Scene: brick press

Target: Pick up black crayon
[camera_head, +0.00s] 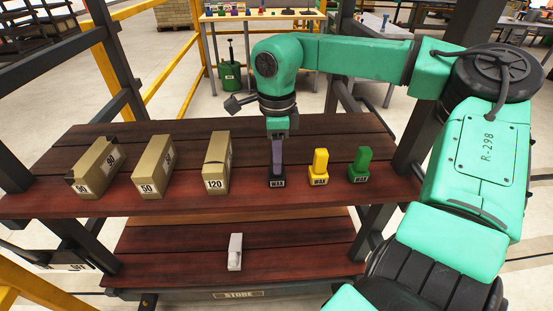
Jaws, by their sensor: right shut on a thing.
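The black crayon (277,183), a dark upright block with a WAX label, stands on the upper wooden shelf (330,205). My left gripper is out of view.
Tan boxes marked 90 (97,168), 50 (154,168) and 120 (216,164) stand on the shelf to the left. A small white object (235,252) lies on the lower shelf (180,265). Dark posts and yellow rails frame the rack.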

